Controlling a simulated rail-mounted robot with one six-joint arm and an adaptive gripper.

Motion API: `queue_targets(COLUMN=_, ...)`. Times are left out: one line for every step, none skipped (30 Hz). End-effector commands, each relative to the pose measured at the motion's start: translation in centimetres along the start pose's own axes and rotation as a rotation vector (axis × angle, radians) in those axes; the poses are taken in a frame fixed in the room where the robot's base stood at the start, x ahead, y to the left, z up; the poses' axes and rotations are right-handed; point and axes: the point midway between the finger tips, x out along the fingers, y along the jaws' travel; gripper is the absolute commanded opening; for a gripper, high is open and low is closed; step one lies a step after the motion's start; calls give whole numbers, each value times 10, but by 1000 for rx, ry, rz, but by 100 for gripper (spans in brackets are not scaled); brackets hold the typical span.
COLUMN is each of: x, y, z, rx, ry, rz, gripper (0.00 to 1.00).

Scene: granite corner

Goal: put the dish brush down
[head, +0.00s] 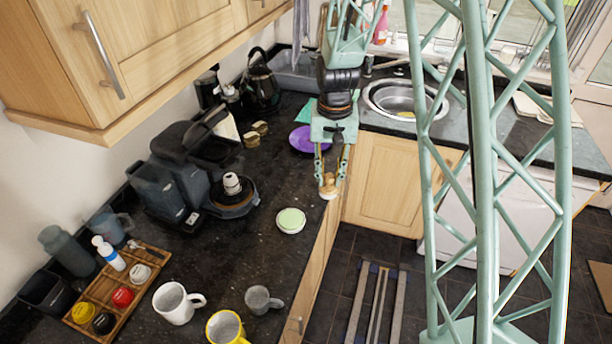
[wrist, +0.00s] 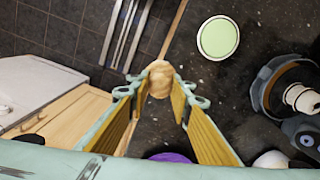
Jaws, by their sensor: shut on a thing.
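The dish brush (head: 328,187) has a tan wooden head with a pale underside. My gripper (head: 331,172) is shut on it, pointing down near the front edge of the dark granite counter (head: 262,262). In the wrist view the brush (wrist: 161,80) sits between the tips of my two fingers (wrist: 160,88), and the counter edge runs close behind it. Its bristles are mostly hidden there. I cannot tell whether the brush touches the counter or hangs just above it.
A green-topped round dish (head: 291,220) lies near the brush, and a purple plate (head: 308,139) behind. A coffee machine (head: 190,170) stands at left. Mugs (head: 176,302) and a wooden tray (head: 118,290) are in front. The sink (head: 405,98) is at the back. Bare counter lies left of the brush.

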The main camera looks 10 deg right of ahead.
Motion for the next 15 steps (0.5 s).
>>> queue_targets(x=0, y=0, z=0, rx=0, ry=0, rz=0, gripper=9)
queue_targets(x=0, y=0, z=0, rx=0, ry=0, rz=0, gripper=9)
queue_targets(x=0, y=0, z=0, rx=0, ry=0, rz=0, gripper=9)
queue_targets(x=0, y=0, z=-1, rx=0, ry=0, rz=0, gripper=9)
queue_targets(x=0, y=-1, z=-1, rx=-1, ry=0, rz=0, gripper=9)
queue_targets(x=0, y=-1, z=-2, rx=-1, ry=1, rz=0, gripper=9)
queue_targets(x=0, y=-2, z=-4, rx=-1, ry=1, rz=0, gripper=9)
queue_targets(x=0, y=-3, z=-6, rx=-1, ry=1, rz=0, gripper=9)
queue_targets(x=0, y=-4, z=-8, rx=-1, ry=2, rz=0, gripper=9)
queue_targets(x=0, y=-6, z=-10, rx=-1, ry=2, rz=0, gripper=9)
queue_targets(x=1, y=-7, z=-13, rx=-1, ry=2, rz=0, gripper=9)
queue_targets(x=1, y=-10, z=-17, rx=-1, ry=1, rz=0, gripper=9)
queue_targets(x=2, y=-12, z=-20, rx=-1, ry=1, rz=0, gripper=9)
queue_targets(x=2, y=-14, z=-24, rx=-1, ry=1, rz=0, gripper=9)
queue_targets(x=3, y=-16, z=-29, rx=-1, ry=0, rz=0, gripper=9)
